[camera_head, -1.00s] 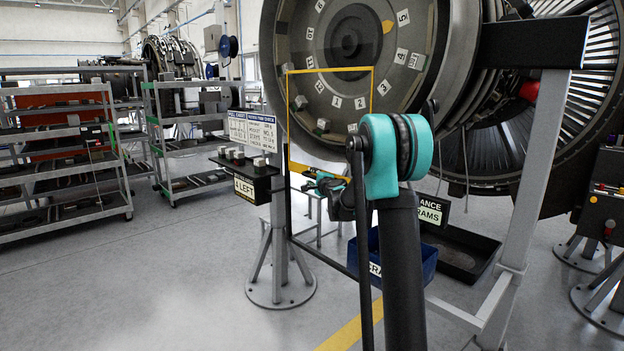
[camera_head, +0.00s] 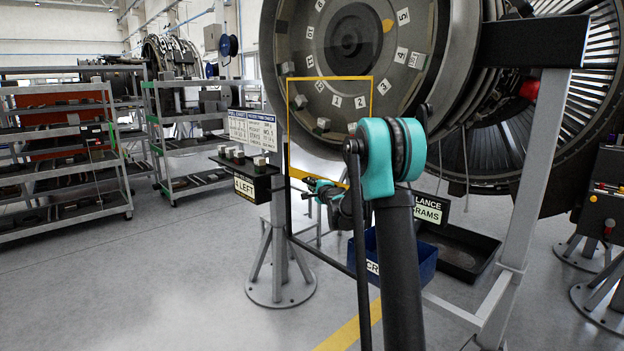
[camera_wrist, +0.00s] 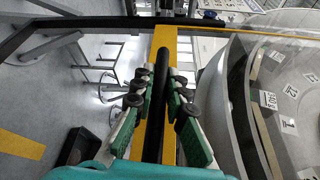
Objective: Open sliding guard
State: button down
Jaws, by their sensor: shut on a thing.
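The sliding guard (camera_head: 289,130) is a yellow-edged, see-through panel in a black upright frame in front of the large numbered engine disc. In the wrist view, its yellow bar (camera_wrist: 184,158) runs lengthwise behind a black bar handle (camera_wrist: 164,60). My gripper (camera_wrist: 161,85) has its green-padded fingers on both sides of this handle and is shut on it. In the head view, my gripper (camera_head: 318,187) is at the panel's lower edge. My arm hides part of the panel's right side, and the handle is hard to make out there.
A small shelf (camera_head: 246,172) with several blocks juts out left of the guard. A blue bin (camera_head: 420,262) and a black tray (camera_head: 470,252) are low behind my arm. Shelving carts (camera_head: 62,150) stand far left. The floor at front left is clear.

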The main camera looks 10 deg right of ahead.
jog(key=shift+f, duration=0.7)
jog(key=c, duration=1.5)
grip_release()
jog(key=shift+c, duration=0.2)
jog(key=shift+s, duration=0.15)
jog(key=v, duration=1.1)
jog(key=shift+s, duration=0.4)
